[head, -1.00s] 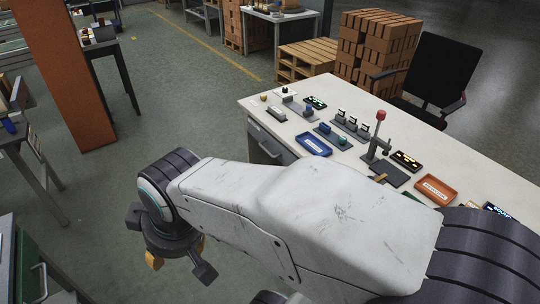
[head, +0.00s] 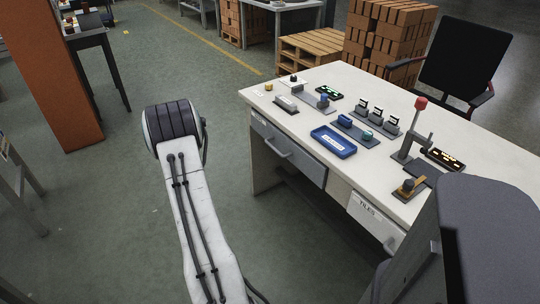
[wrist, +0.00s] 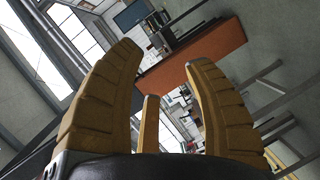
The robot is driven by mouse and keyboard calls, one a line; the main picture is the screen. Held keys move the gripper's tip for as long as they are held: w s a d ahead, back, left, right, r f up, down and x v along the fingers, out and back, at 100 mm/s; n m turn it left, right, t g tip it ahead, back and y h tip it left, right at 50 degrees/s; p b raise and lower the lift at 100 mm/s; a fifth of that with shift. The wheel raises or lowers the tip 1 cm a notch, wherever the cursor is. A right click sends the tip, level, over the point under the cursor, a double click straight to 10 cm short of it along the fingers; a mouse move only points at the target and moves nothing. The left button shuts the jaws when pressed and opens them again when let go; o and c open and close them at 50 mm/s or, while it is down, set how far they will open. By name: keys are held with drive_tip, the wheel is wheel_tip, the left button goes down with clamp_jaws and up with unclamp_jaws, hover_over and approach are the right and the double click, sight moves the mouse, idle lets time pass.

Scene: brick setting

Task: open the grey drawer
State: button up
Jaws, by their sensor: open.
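The grey drawer (head: 302,164) is in the left part of the white-topped desk's front in the head view. Its front looks flush with the desk, and its bar handle (head: 277,147) is in plain view. My arm reaches forward to the left of the desk, with open floor between it and the drawer. My gripper is hidden behind the arm's far joint in the head view. In the wrist view my gripper (wrist: 165,58) is open, with nothing between its yellow fingers. It faces the room, and the grey drawer does not show there.
A white drawer (head: 376,222) labelled TILES is to the right of the grey one. The desk top (head: 290,119) holds a blue tray (head: 333,142), small fixtures and a red-knobbed lever (head: 420,104). An orange pillar (head: 58,75) stands left.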

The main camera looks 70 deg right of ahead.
drive_tip(key=s+d+f+h+b, duration=0.2)
drive_tip(key=s+d+f+h, duration=0.1)
drive_tip(key=s+d+f, duration=0.5)
drive_tip(key=n+g+h+b, duration=0.3)
drive_tip(key=g+h+b, duration=0.2)
drive_tip(key=h+b, duration=0.15)
approach(272, 147)
drive_tip(key=w+d, duration=0.1)
drive_tip(key=d, duration=0.3)
drive_tip(key=shift+h, duration=0.35)
drive_tip(key=shift+r+b+x, duration=0.15)
drive_tip(key=shift+b+x, duration=0.7)
drive_tip(key=shift+x, duration=0.8)
drive_tip(key=shift+r+b+x, duration=0.15)
drive_tip(key=shift+b+x, duration=0.65)
drive_tip(key=shift+x, duration=0.85)
drive_tip(key=shift+w+a, duration=0.1)
drive_tip(key=shift+a, duration=0.05)
clamp_jaws()
